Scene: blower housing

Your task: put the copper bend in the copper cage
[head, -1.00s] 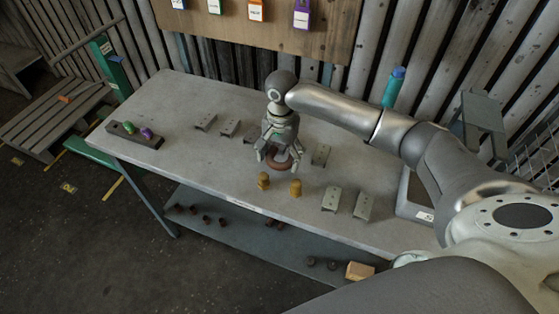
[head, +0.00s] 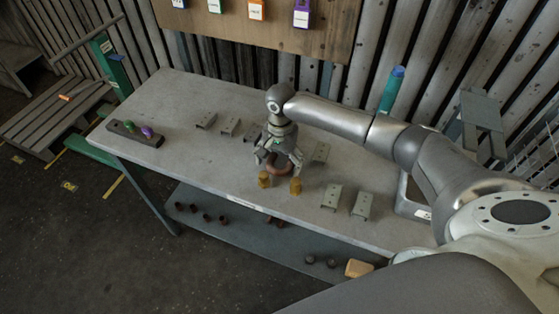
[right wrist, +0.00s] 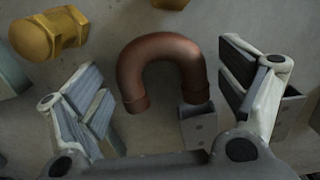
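The copper bend (head: 279,169), a reddish-brown U-shaped pipe, is on the grey workbench between two brass fittings and several grey brackets. In the right wrist view the bend (right wrist: 160,62) lies between my right gripper's spread fingers, with a clear gap on each side. My right gripper (head: 279,161) is open over the bend, pointing down, and its fingers partly cover the bend in the head view. My left gripper is not in view. I cannot make out which thing is the copper cage.
Brass fittings (head: 264,180) stand close in front of the bend; one (right wrist: 50,35) shows in the wrist view. A grey bracket (right wrist: 198,127) is right beside the bend's end. A wire mesh cage (head: 540,160) is at the far right.

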